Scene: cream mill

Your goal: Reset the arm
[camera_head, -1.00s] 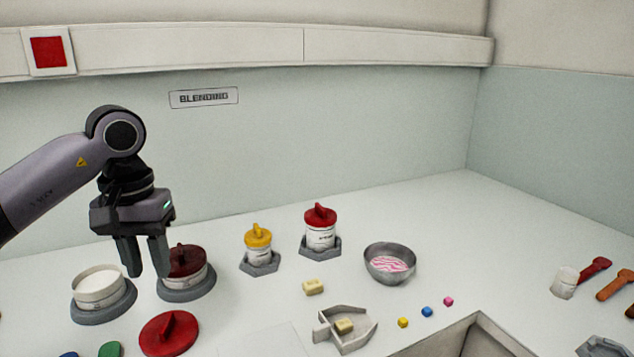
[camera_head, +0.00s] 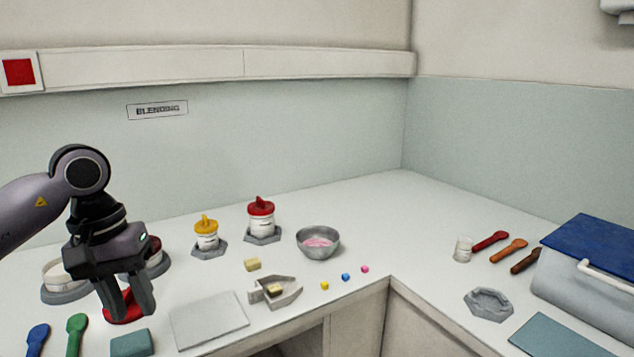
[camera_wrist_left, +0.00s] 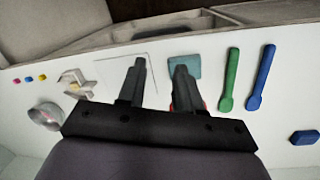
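My left gripper (camera_head: 128,308) hangs over the left part of the white counter in the head view, fingers pointing down. Its two fingers are apart with nothing between them, and it also shows in the left wrist view (camera_wrist_left: 158,78). A red lid (camera_head: 118,304) lies on the counter behind the fingers, partly hidden by them. An open white jar (camera_head: 58,275) and a dark-red-lidded jar (camera_head: 156,262) stand in grey holders, both partly hidden by the gripper. My right gripper is in neither view.
A yellow-lidded jar (camera_head: 206,236), a red-lidded jar (camera_head: 262,222) and a metal bowl (camera_head: 318,252) stand further back. A white board (camera_head: 208,318), a teal block (camera_head: 131,343) and green (camera_head: 76,335) and blue (camera_head: 39,337) spoons lie in front. A blue-topped box (camera_head: 590,275) stands right.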

